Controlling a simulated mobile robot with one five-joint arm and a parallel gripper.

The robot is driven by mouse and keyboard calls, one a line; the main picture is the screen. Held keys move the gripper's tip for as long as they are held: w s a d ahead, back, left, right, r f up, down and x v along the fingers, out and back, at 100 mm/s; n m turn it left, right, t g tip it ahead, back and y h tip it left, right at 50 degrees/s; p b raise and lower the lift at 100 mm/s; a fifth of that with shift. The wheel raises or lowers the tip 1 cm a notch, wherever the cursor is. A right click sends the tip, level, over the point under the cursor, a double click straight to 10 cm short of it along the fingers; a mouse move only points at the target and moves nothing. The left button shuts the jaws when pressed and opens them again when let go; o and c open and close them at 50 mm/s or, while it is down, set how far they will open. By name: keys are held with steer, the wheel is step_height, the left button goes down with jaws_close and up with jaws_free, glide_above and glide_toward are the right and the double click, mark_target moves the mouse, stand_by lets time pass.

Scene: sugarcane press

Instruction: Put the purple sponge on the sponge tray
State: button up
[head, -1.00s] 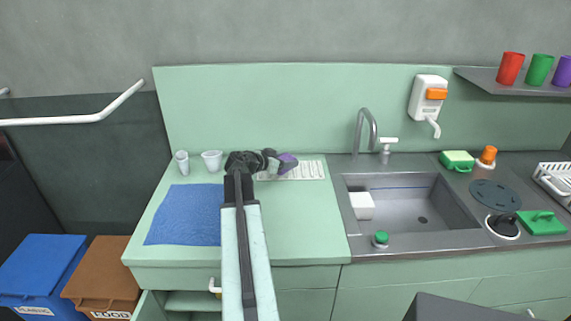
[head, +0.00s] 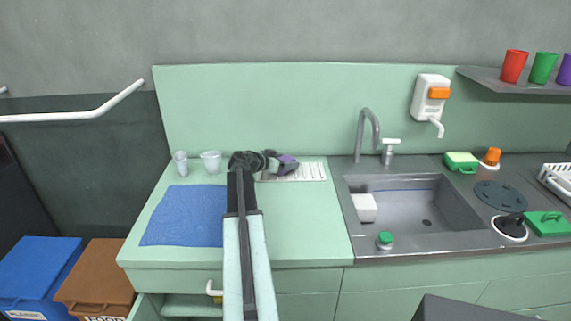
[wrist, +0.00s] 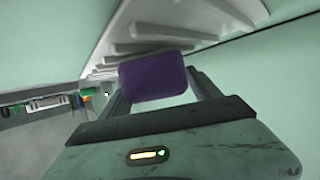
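The purple sponge (wrist: 153,77) sits between the two fingers of my gripper (wrist: 160,90) in the wrist view, and the gripper appears shut on it. In the head view the purple sponge (head: 287,160) shows at the end of my gripper (head: 277,162), over the left part of the sponge tray. The sponge tray (head: 312,171) is a white ribbed tray at the back of the green counter. Its ribs (wrist: 140,31) show just beyond the sponge in the wrist view. I cannot tell whether the sponge touches the tray. My arm hides part of the tray's left end.
A blue cloth (head: 183,216) lies left of my arm. Two clear cups, one of them (head: 211,162), stand behind it. The sink (head: 425,210) with its tap (head: 368,130) is to the right. The counter (head: 300,220) in front of the tray is clear.

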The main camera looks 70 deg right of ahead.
steer(key=p+v, duration=0.4)
steer(key=v, duration=0.7)
steer(key=shift+a+r, duration=0.25)
steer(key=shift+r, duration=0.05)
steer(key=shift+w+a+p, duration=0.1)
steer(key=shift+a+p, duration=0.1)
steer(key=shift+p, duration=0.1)
